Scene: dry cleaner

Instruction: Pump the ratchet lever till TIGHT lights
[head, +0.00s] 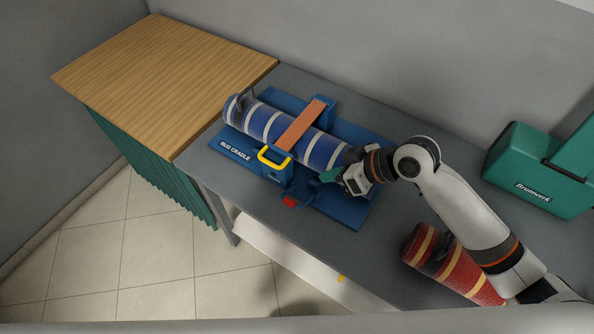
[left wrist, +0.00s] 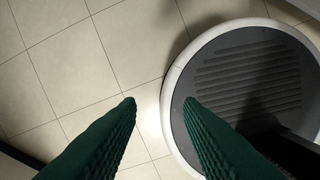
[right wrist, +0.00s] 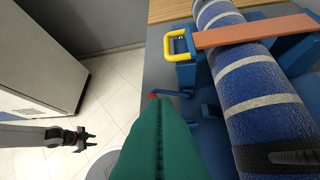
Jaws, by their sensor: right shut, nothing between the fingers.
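A blue rug roll with pale stripes (head: 262,120) lies in the blue rug cradle (head: 345,214), with an orange strap (head: 300,127) across it. The ratchet's yellow-gripped lever (head: 274,158) stands at the front of the cradle; it also shows in the right wrist view (right wrist: 177,45). A red tab (head: 290,201) sits low on the cradle front. I cannot make out a TIGHT light. My right gripper (head: 325,177) is shut and empty, right of the lever and apart from it. My left gripper (left wrist: 160,102) is open and empty above the floor.
A red striped roll (head: 460,274) lies on the grey counter (head: 385,262) under my right arm. A green case (head: 540,172) stands at the right. A wooden-topped counter (head: 165,80) adjoins at the left. Open tiled floor (head: 130,250) lies in front.

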